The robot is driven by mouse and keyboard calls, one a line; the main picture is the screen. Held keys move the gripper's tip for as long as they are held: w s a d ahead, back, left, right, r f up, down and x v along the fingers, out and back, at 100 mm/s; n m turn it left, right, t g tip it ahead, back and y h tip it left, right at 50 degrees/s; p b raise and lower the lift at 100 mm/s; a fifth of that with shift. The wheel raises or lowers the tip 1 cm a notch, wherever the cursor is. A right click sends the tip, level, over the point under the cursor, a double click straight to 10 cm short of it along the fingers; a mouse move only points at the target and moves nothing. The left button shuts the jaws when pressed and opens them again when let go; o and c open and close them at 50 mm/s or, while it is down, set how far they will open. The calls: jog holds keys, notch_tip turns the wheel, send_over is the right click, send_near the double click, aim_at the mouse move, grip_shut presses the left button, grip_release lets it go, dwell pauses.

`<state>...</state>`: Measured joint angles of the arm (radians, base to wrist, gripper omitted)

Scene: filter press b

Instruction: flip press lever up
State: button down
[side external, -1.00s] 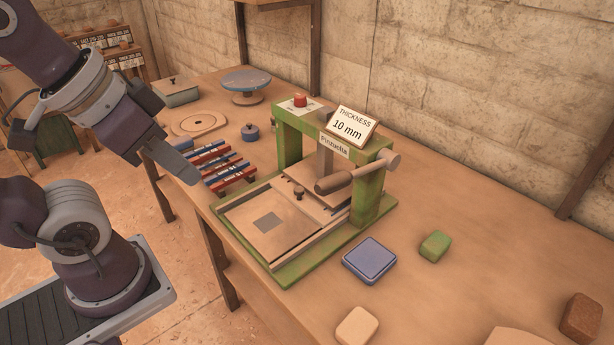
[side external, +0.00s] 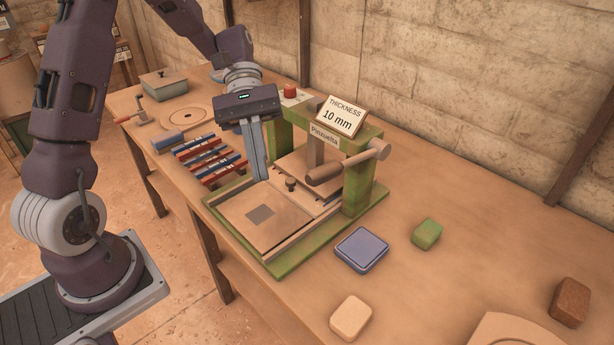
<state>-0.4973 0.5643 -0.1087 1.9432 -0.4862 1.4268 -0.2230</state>
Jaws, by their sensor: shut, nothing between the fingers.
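The press is a green frame (side external: 361,188) on a green base, with a "Pinzuelta" label and a "THICKNESS 10 mm" sign (side external: 340,117) on top. My gripper (side external: 262,178) is shut and empty, pointing down at the left of the press, above the rear of the sliding tray (side external: 240,222). It is left of the lever and apart from it.
A small knob (side external: 291,184) stands near my fingertips. Red and blue bars (side external: 208,160) lie left of the press. A blue square dish (side external: 361,249), a green block (side external: 426,233) and a beige block (side external: 351,318) lie in front and right.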

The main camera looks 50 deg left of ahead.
jog(key=w+a+f+n+t+h, duration=0.3)
jog(key=a+f+n+h, duration=0.1)
jog(key=f+n+h, duration=0.1)
jog(key=w+a+f+n+t+h, duration=0.3)
jog(key=w+a+f+n+h, duration=0.1)
jog(key=f+h, duration=0.3)
jog(key=shift+a+f+n, duration=0.15)
jog(key=shift+f+n, duration=0.05)
jog(key=shift+n, duration=0.7)
jog(key=a+r+x, duration=0.1)
jog(key=r+x, duration=0.1)
jog(key=x, duration=1.1)
jog(key=shift+w+r, duration=0.25)
jog(key=shift+r, duration=0.15)
